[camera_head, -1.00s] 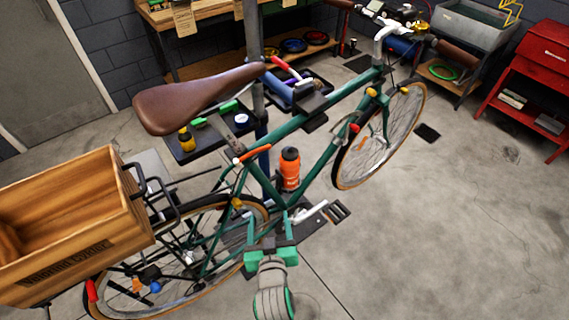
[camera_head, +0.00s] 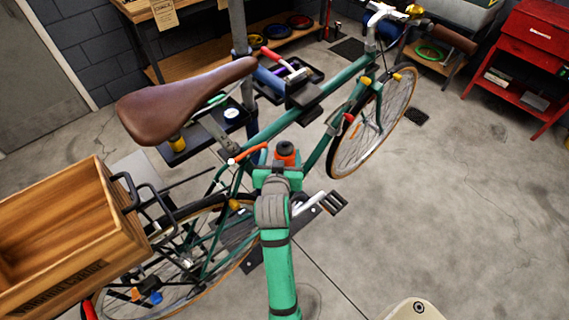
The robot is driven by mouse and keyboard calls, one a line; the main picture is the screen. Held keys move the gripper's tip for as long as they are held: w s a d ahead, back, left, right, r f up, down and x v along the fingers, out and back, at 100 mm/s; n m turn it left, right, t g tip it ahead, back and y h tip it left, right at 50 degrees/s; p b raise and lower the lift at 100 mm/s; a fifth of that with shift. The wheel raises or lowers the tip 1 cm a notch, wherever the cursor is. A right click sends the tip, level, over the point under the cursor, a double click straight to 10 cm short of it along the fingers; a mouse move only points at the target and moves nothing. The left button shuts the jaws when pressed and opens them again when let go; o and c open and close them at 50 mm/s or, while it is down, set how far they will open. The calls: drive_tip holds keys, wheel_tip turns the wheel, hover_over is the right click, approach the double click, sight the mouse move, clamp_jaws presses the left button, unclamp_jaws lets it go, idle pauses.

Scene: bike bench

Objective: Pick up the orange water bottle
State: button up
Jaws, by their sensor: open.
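The orange water bottle (camera_head: 286,152) stands upright in the bike frame, below the green top tube. Only its dark cap and orange upper part show; my gripper hides its lower body. My gripper (camera_head: 279,168) is directly in front of the bottle, and its fingertips are largely hidden behind its own green body. I cannot tell whether the fingers touch the bottle or lie around it. The green bike (camera_head: 275,128) is held on a stand post.
A brown saddle (camera_head: 180,98) overhangs at upper left, and a wooden crate (camera_head: 75,240) sits over the rear wheel. A tool tray (camera_head: 190,140) is behind the frame. The crank and pedal (camera_head: 335,203) stick out just right of my gripper. The floor at right is clear.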

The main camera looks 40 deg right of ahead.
sight(284, 151)
drive_tip(key=x, duration=0.4)
drive_tip(key=shift+s+d+f, duration=0.1)
drive_tip(key=shift+d+f, duration=0.05)
drive_tip(key=shift+d, duration=0.25)
drive_tip(key=shift+w+d+f, duration=0.2)
drive_tip(key=shift+w+d, duration=0.15)
drive_tip(key=shift+w, duration=0.05)
clamp_jaws()
